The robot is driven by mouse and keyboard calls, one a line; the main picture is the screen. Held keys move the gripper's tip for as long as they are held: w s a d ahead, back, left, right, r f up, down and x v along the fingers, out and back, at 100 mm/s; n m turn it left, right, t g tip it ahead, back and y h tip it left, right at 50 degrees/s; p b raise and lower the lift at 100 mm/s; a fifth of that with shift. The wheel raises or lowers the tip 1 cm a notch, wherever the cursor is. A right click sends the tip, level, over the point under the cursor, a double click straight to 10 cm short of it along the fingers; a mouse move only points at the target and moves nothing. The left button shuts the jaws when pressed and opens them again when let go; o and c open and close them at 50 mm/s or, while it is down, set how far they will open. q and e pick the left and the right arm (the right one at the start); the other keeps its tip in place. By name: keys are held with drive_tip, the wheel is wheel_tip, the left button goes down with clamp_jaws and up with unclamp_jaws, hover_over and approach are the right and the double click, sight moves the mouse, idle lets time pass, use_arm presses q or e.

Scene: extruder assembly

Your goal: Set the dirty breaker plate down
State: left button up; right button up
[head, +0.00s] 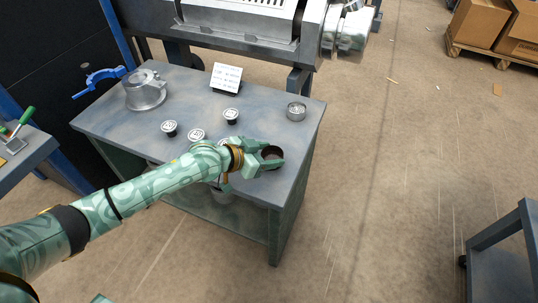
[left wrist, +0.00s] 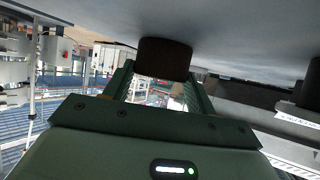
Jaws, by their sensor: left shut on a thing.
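The dirty breaker plate (head: 272,152) is a dark, round, short piece near the front right of the grey-blue workbench top (head: 262,103). My left gripper (head: 274,156) is shut on it, with one finger on each side. In the left wrist view the plate (left wrist: 163,60) is a dark brown cylinder between the fingers (left wrist: 163,80). There it meets the grey bench surface (left wrist: 240,30), which fills the top of that tilted view. I cannot tell whether it rests its full weight there. My right gripper is not in view.
A metal ring-shaped part (head: 296,111) stands behind the plate. Several small black pieces with white tops (head: 231,115) stand left of it. A white sign (head: 226,78) and a metal housing (head: 145,90) are farther back. The right front bench edge is close; bare bench surrounds the plate.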

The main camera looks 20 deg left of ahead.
use_arm(q)
drive_tip(key=shift+s+r, duration=0.1)
drive_tip(key=shift+r, duration=0.05)
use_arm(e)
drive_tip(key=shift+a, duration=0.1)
use_arm(q)
drive_tip(key=o, duration=1.3)
drive_tip(key=shift+f, duration=0.2)
drive_tip(key=shift+r, duration=0.15)
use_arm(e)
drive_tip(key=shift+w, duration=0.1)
